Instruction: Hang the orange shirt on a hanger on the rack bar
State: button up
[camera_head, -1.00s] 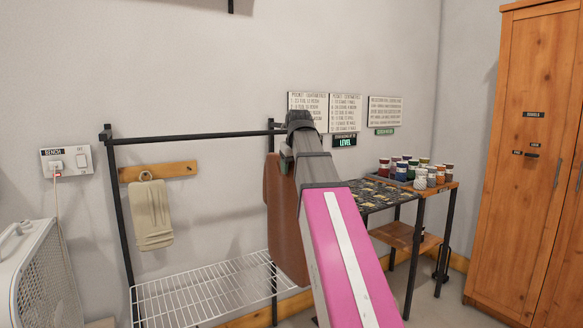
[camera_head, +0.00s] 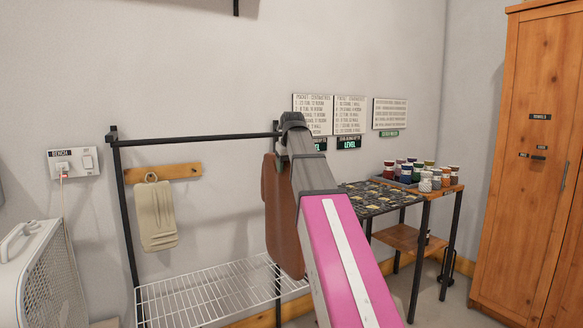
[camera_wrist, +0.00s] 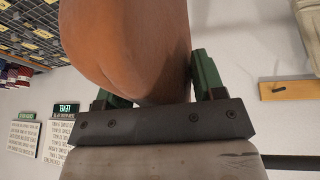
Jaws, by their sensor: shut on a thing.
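The orange shirt (camera_head: 281,220), brownish-orange here, hangs down from my gripper (camera_head: 283,152) at the right end of the rack. In the wrist view the shirt (camera_wrist: 130,45) fills the space between the green fingers of my gripper (camera_wrist: 155,86), which is shut on it. The hanger cannot be made out. The black rack bar (camera_head: 200,140) runs level, left of the gripper. Its right end is hidden behind my arm, and I see nothing hanging on it. I cannot tell whether the shirt touches the rack.
A white wire shelf (camera_head: 210,292) forms the rack's lower level. A white heater (camera_head: 30,270) stands left.

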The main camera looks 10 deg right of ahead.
jog(key=w+a+f, duration=0.2)
jog(key=w, duration=0.6)
jog(key=shift+w+a+f, duration=0.15)
jog(key=shift+w+a, duration=0.05)
jog(key=shift+a, duration=0.15)
dwell(0.7)
